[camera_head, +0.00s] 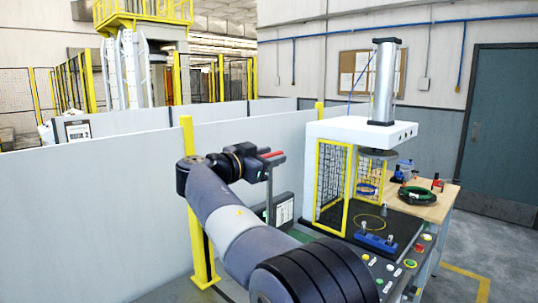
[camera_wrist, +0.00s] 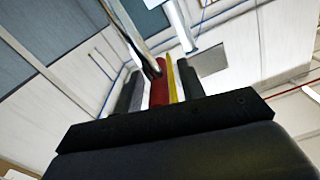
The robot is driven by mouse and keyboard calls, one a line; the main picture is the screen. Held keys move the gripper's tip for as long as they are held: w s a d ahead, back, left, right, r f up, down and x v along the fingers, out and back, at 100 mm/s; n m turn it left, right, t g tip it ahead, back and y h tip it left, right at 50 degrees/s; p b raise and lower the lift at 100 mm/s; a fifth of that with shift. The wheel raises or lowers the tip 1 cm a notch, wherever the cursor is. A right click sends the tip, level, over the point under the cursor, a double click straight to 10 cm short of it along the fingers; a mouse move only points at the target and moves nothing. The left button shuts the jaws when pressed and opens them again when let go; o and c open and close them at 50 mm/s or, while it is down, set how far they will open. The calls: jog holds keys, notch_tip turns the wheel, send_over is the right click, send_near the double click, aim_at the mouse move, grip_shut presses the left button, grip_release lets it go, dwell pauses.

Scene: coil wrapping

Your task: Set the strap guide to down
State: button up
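My gripper (camera_head: 276,157) is held up in front of the grey partition, left of the press machine and apart from it. The strap guide cannot be picked out with certainty. The machine has a white head (camera_head: 350,130) with an upright silver cylinder, a black bed (camera_head: 345,222), and a blue block (camera_head: 375,241) with small upright pins on the bed's front part.
A yellow mesh guard (camera_head: 331,188) closes the machine's left side. A control panel (camera_head: 398,272) with coloured buttons lies at the front. A wooden table (camera_head: 425,208) with a dark green coil stands behind right. A yellow post (camera_head: 189,135) and partition (camera_head: 85,195) are left.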

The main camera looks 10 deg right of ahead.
jog(key=shift+c, duration=0.4)
grip_shut()
notch_tip(320, 180, down, 23)
jog(key=b, duration=2.5)
jog(key=shift+r, duration=0.2)
jog(key=shift+f, duration=0.1)
jog(key=shift+c, duration=0.9)
grip_release()
jog(key=shift+o, duration=1.3)
jog(key=shift+s+a, duration=0.1)
